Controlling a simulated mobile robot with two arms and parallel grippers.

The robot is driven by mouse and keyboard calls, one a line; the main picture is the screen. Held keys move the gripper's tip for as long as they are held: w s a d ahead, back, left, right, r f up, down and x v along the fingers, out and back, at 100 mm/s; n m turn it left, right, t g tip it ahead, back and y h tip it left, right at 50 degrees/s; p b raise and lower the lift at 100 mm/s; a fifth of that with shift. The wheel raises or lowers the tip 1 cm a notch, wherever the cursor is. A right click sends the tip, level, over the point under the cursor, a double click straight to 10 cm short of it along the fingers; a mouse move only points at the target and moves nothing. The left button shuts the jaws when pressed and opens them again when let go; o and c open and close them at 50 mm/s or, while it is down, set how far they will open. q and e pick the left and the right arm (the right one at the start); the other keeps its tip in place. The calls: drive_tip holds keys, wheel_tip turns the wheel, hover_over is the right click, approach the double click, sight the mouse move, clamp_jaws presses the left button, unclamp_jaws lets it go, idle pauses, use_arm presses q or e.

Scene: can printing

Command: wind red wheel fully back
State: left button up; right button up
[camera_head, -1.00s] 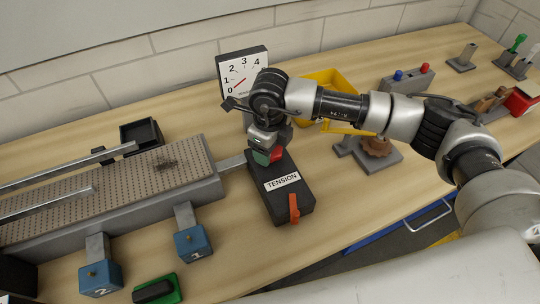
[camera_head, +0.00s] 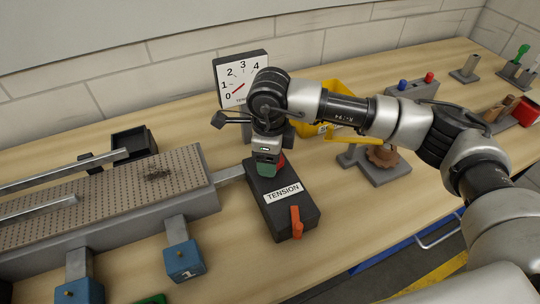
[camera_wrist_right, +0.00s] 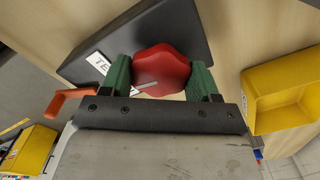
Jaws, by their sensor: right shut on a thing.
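The red wheel (camera_wrist_right: 160,70) sits on top of the black TENSION box (camera_head: 288,212), with a pale mark on its face. In the head view only a sliver of the wheel (camera_head: 281,161) shows behind my gripper. My right gripper (camera_wrist_right: 160,78) is shut on the wheel, with one green finger on each side of it. It also shows in the head view (camera_head: 266,168), pointing down over the box's far end. The white tension dial (camera_head: 242,80) behind has a red needle a little above 0. My left gripper is in no view.
A perforated bed (camera_head: 130,190) with rails and blue weights (camera_head: 183,260) lies left. A yellow bin (camera_head: 342,90) and a brown gear on a grey base (camera_head: 385,175) stand right. Wood in front of the box is clear.

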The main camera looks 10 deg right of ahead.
drive_tip(key=shift+r, duration=0.1)
drive_tip(key=o, duration=0.9)
wheel_tip(320, 180, up, 11)
drive_tip(key=shift+f+b, duration=0.1)
drive_tip(key=shift+b, duration=0.8)
